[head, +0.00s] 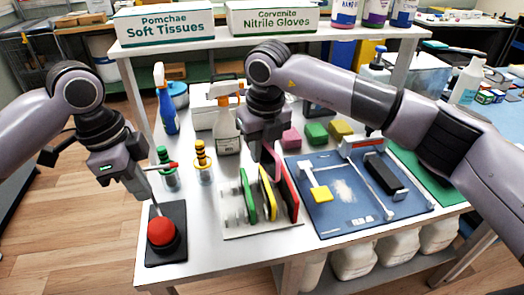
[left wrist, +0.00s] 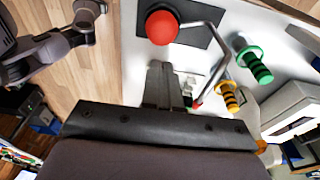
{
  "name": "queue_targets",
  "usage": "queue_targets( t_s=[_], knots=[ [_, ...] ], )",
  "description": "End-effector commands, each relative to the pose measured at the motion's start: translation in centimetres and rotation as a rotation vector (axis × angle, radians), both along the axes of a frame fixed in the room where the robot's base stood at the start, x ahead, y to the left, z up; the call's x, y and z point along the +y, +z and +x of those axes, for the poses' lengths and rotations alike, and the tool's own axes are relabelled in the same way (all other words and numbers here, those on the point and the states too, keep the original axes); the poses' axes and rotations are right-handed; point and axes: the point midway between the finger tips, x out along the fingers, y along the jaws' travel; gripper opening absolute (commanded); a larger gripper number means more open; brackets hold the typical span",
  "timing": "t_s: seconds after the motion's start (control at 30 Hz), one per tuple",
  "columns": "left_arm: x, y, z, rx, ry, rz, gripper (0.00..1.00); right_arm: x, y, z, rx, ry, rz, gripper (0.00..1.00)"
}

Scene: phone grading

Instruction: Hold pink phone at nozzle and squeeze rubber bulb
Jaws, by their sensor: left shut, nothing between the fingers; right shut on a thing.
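The red rubber bulb (head: 162,232) sits on a black base plate (head: 180,250) at the table's front left corner. A bent metal tube rises from the plate to a red-tipped nozzle (head: 172,165). My left gripper (head: 148,192) is shut and empty, above and behind the bulb. In the left wrist view its closed fingers (left wrist: 162,68) point towards the bulb (left wrist: 162,27), apart from it. My right gripper (head: 268,148) is shut on the pink phone (head: 271,163), seen nearly edge-on above the rack, right of the nozzle and apart from it. The gripper hides its upper part.
A rack (head: 262,231) holds a green, a yellow and a red phone upright. Green-striped (head: 164,165) and yellow-striped (head: 203,160) handled tools stand behind the bulb. A spray bottle (head: 225,120) stands behind my right gripper. A blue mat (head: 330,222) lies to the right.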

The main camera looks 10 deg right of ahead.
Motion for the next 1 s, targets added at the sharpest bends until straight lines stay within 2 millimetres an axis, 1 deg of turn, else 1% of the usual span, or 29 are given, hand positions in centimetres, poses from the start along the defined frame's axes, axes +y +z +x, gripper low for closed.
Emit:
queue_targets(
  t_s=[0.3, 0.4, 0.5, 0.6, 0.7, 1.0],
  knots=[
    [1.0, 6.6, 0.1, -0.004, 0.001, -0.002, 0.0, 0.0, 0.1, 0.0, -0.001, 0.0, 0.0, 0.0],
    [1.2, 8.4, 0.0, -0.002, 0.0, -0.002, 0.0, 0.0, 0.1, 0.0, -0.001, 0.0, 0.0, 0.0],
    [1.4, 9.8, 0.0, -0.001, 0.0, -0.001, 0.0, 0.0, 0.1, 0.0, -0.001, 0.0, 0.0, 0.0],
    [1.6, 10.6, 0.0, -0.001, 0.0, -0.001, 0.0, 0.0, 0.1, 0.0, -0.001, 0.0, 0.0, 0.0],
    [1.6, 11.0, 0.0, 0.0, 0.0, -0.001, 0.0, 0.0, 0.1, 0.0, -0.001, 0.0, 0.0, 0.0],
    [1.7, 11.0, 0.0, 0.001, 0.0, -0.001, 0.0, 0.0, 0.1, 0.0, -0.001, 0.0, 0.0, 0.0]
  ],
)
